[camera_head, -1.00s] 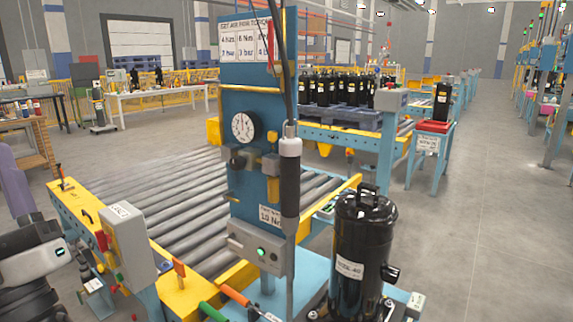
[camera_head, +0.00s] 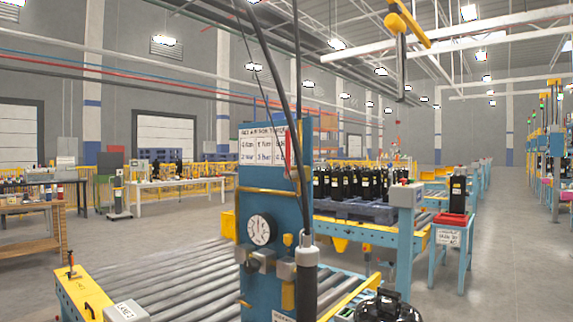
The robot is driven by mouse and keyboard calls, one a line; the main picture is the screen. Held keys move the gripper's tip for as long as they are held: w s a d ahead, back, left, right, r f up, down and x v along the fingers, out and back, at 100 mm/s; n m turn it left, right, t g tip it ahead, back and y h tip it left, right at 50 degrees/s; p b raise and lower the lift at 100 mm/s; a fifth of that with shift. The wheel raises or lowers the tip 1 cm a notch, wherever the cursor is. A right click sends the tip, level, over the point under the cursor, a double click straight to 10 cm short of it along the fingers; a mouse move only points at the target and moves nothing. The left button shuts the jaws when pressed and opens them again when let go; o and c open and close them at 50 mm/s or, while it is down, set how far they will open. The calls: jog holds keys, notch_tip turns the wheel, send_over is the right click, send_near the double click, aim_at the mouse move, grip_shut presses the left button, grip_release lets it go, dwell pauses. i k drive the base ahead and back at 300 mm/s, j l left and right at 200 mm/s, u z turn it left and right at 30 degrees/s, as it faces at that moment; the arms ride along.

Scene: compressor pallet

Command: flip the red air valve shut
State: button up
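The blue air panel (camera_head: 268,190) stands in the middle of the head view, with a round white-faced pressure gauge (camera_head: 260,230) and grey fittings (camera_head: 256,260) below it. A yellow bar (camera_head: 268,190) crosses the panel above the gauge. A narrow red piece (camera_head: 288,152) shows at the panel's upper right edge, beside the printed sign; I cannot tell whether it is the red air valve or how it is turned. The panel's lower part is cut off by the frame. My gripper is not in view.
A roller conveyor (camera_head: 170,290) lies left of the panel. A dark hanging tool (camera_head: 306,280) with cables stands close in front of it. A black compressor top (camera_head: 385,308) is at the bottom right. Open floor (camera_head: 510,255) lies to the right.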

aim_at(294, 174)
jog(key=i+j, duration=0.15)
jog(key=j, duration=0.2)
jog(key=i+j, duration=0.15)
jog(key=j, duration=0.2)
jog(key=i+j, duration=0.15)
jog(key=j, duration=0.2)
jog(key=i+j+z, duration=0.1)
jog(key=j, duration=0.25)
jog(key=i+j, duration=0.2)
jog(key=j, duration=0.15)
jog(key=i+j, duration=0.15)
jog(key=j, duration=0.2)
